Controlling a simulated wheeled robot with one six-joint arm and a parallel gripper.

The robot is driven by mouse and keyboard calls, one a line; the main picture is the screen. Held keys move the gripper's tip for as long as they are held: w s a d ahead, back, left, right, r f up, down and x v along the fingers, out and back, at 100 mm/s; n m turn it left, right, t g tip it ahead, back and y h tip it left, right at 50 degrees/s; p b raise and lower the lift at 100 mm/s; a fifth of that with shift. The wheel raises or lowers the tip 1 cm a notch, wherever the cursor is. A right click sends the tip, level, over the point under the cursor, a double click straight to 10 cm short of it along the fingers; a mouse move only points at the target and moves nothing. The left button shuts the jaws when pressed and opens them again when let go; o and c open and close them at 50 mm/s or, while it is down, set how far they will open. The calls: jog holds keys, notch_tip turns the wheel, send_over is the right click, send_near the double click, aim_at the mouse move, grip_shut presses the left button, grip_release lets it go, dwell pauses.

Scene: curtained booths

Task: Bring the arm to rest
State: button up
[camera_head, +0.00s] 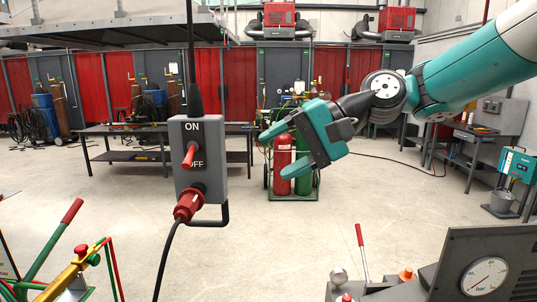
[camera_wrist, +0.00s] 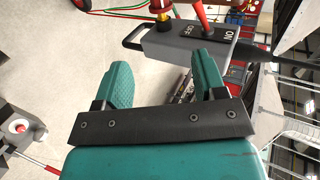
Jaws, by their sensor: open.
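My gripper (camera_head: 272,152) is teal and dark grey, at the end of my arm, which reaches in from the upper right of the head view. It hangs in the air right of the grey switch box (camera_head: 213,165), pointing left, apart from it in the picture. Its jaws are open. In the wrist view the two teal fingers (camera_wrist: 163,65) stand apart with nothing between them. The switch box (camera_wrist: 185,42) lies beyond the fingertips there. Its red lever (camera_head: 189,155) slants down between the ON and OFF marks.
The box hangs on a cable, with a red plug (camera_head: 188,203) below. Red and green gas cylinders (camera_head: 282,160) stand on a cart behind my gripper. A workbench (camera_head: 125,130) stands at back left. The middle floor is clear.

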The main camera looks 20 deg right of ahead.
jog(key=s+a+f+n+g+h+b, duration=0.1)
jog(key=s+f+n+g+h, duration=0.1)
jog(key=s+f+n, duration=0.3)
jog(key=s+a+f+n+g+h+b, duration=0.2)
jog(key=s+f+n+h, duration=0.3)
jog(key=s+f, duration=0.6)
jog(key=s+n, duration=0.1)
jog(key=s, duration=0.2)
jog(key=shift+s+f, duration=0.25)
jog(key=shift+f, duration=0.1)
dwell(0.3)
